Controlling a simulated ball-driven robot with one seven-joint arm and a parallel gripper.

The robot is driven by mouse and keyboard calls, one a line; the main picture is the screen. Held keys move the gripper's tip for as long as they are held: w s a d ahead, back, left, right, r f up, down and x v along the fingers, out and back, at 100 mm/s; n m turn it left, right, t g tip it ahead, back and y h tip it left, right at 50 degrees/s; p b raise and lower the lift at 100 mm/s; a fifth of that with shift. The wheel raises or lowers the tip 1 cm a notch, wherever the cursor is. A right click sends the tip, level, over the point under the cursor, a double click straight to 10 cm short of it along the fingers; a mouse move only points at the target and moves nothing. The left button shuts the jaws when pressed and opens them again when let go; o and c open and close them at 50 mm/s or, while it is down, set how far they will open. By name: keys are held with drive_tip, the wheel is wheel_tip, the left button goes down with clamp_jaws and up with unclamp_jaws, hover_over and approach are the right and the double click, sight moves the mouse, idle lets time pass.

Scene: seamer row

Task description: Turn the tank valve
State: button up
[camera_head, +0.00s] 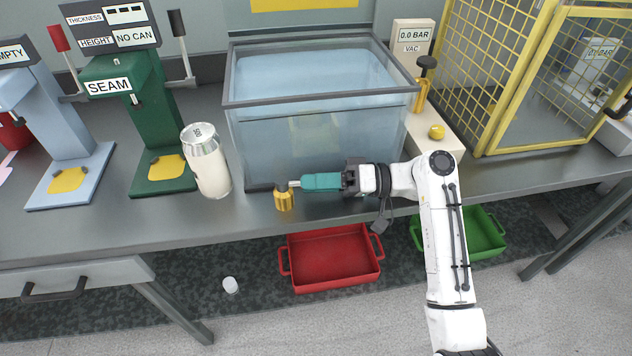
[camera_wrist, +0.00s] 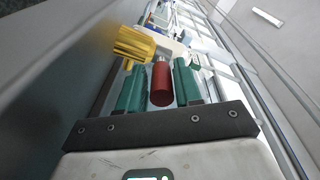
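The tank valve (camera_head: 284,200) is a yellow ribbed body with a dark cap, low at the front of the water tank (camera_head: 300,130). A thin silver stem runs right from it towards my gripper (camera_head: 305,183). In the wrist view, a red cylindrical grip (camera_wrist: 161,85) on a silver stem lies between the teal fingers of my gripper (camera_wrist: 160,85). Thin gaps seem to show on both sides, so the fingers look open around it. The yellow ribbed valve (camera_wrist: 133,46) is just beyond, upper left. The head view hides the red grip behind the fingers.
A silver can (camera_head: 206,163) stands left of the tank on the bench. A green seamer (camera_head: 150,125) is further left. A yellow mesh cage (camera_head: 500,70) stands right. A red tray (camera_head: 330,262) and green tray (camera_head: 487,238) lie below the bench edge.

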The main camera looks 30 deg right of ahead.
drive_tip(key=shift+o, duration=1.2)
drive_tip(key=shift+d, duration=0.1)
drive_tip(key=v, duration=1)
drive_tip(key=shift+s+d, duration=0.2)
drive_tip(key=shift+d, duration=0.05)
drive_tip(key=shift+c, duration=0.4)
